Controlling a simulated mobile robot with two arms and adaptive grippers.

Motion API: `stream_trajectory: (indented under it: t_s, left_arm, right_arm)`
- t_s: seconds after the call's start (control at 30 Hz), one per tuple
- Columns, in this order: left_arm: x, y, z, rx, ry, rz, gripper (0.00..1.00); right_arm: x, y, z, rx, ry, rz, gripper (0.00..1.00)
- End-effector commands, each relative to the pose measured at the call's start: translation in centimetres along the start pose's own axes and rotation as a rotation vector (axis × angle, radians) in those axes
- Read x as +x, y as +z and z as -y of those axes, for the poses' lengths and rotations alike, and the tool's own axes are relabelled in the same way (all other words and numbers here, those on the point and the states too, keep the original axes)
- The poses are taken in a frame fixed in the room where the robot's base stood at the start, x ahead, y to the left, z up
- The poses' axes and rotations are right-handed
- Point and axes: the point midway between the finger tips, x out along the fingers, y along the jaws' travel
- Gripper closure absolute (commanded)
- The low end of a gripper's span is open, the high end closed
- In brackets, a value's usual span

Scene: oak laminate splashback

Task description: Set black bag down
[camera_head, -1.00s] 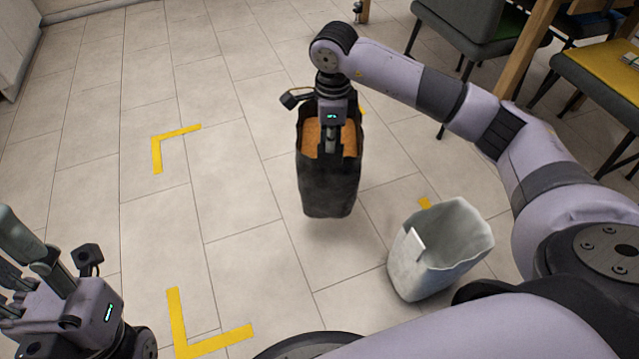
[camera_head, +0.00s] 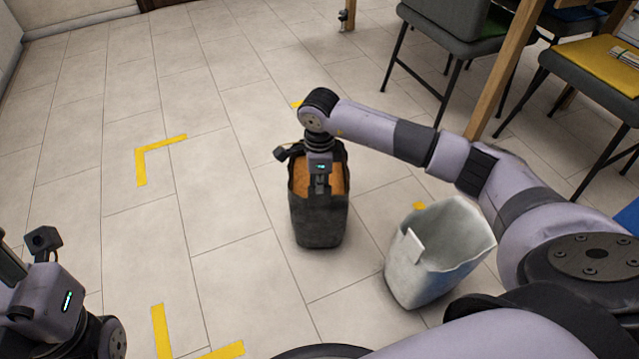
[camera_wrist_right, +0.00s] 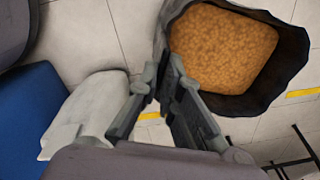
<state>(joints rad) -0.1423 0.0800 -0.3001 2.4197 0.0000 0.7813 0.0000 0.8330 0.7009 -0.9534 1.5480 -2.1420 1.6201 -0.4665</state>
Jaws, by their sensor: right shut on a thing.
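The black bag (camera_head: 318,222) stands upright, open at the top and filled with orange-brown granules, in the middle of the head view. Its base is at or very close to the floor; I cannot tell if it touches. My right gripper (camera_head: 321,188) is above it, shut on its near rim. In the right wrist view the bag's dark wall (camera_wrist_right: 240,104) and filling show at upper right, beside my right gripper's fingers (camera_wrist_right: 163,72). My left gripper (camera_head: 12,262) is at the lower left, apart from the bag, its fingers mostly cut off.
A pale grey bag (camera_head: 405,270) stands open just right of the black bag. Yellow tape corners (camera_head: 142,160) mark the tiled floor (camera_head: 235,215). Chairs (camera_head: 445,45) and a wooden table leg (camera_head: 505,70) stand at upper right. Floor to the left is clear.

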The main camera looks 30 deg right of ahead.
Motion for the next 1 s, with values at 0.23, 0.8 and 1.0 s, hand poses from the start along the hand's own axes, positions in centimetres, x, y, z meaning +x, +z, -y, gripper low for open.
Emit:
stream_trajectory:
  t_s: [0.23, 0.8, 1.0]
  left_arm:
    - [-0.1, 0.0, 0.0, 0.000, 0.001, -0.002, 0.60]
    - [0.1, 0.0, 0.0, 0.000, 0.001, -0.003, 0.60]
    - [0.5, -0.2, 0.1, -0.001, -0.004, 0.003, 0.60]
  right_arm:
    - [0.1, 0.0, 0.1, 0.000, -0.002, 0.001, 1.00]
    - [0.1, 0.0, 0.0, 0.000, 0.000, 0.000, 0.74]
    - [-1.7, 0.0, 0.1, -0.001, -0.002, 0.002, 0.74]
